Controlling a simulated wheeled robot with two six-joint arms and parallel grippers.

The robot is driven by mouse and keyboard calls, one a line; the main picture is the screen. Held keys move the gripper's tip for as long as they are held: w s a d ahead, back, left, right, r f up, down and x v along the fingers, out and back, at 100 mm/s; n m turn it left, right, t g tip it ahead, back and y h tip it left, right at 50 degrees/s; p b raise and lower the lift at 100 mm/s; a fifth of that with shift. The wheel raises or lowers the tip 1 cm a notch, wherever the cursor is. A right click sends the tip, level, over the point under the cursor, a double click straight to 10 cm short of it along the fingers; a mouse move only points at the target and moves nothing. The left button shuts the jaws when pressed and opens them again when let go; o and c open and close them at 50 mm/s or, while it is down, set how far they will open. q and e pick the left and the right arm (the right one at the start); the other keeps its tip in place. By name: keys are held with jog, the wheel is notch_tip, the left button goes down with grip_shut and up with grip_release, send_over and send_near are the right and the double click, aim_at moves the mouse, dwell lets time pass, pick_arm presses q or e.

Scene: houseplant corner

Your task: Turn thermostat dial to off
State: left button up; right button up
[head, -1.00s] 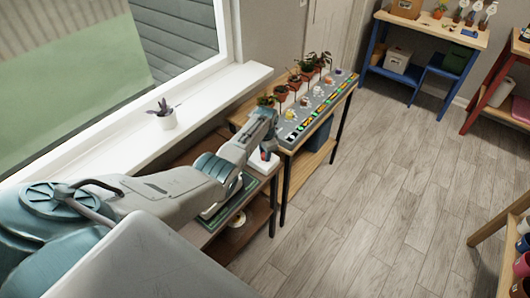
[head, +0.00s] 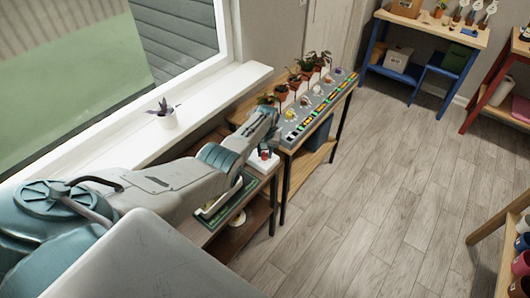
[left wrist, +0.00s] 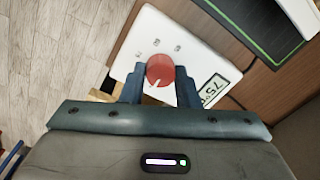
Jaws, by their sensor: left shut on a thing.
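The thermostat is a white box (left wrist: 136,45) with a red round dial (left wrist: 160,69) and a display (left wrist: 212,88) that reads about 75. My left gripper (left wrist: 160,82) is shut on the red dial, one finger on each side of it. A white pointer line on the dial points down and slightly left in the left wrist view. Small marks, too small to read, lie on the plate beyond the dial. In the head view the white box (head: 262,166) sits on the near brown shelf's top, under my left gripper (head: 267,146). My right gripper is not in view.
A green-edged tray (head: 222,203) lies beside the thermostat. Potted plants (head: 307,62) and a grey strip with coloured blocks (head: 318,106) stand on the wooden table behind. A small white pot (head: 166,118) is on the windowsill. The wooden floor (head: 390,190) is clear.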

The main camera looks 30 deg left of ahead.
aim_at(266, 154)
pick_arm(q)
jog(key=shift+n, duration=0.6)
jog(key=o, duration=1)
jog(key=shift+r, duration=0.1)
jog(key=shift+r, duration=0.2)
jog(key=r, duration=1)
jog(key=shift+w+d+r, duration=0.1)
jog(key=shift+d+r, duration=0.05)
jog(key=shift+d, duration=0.05)
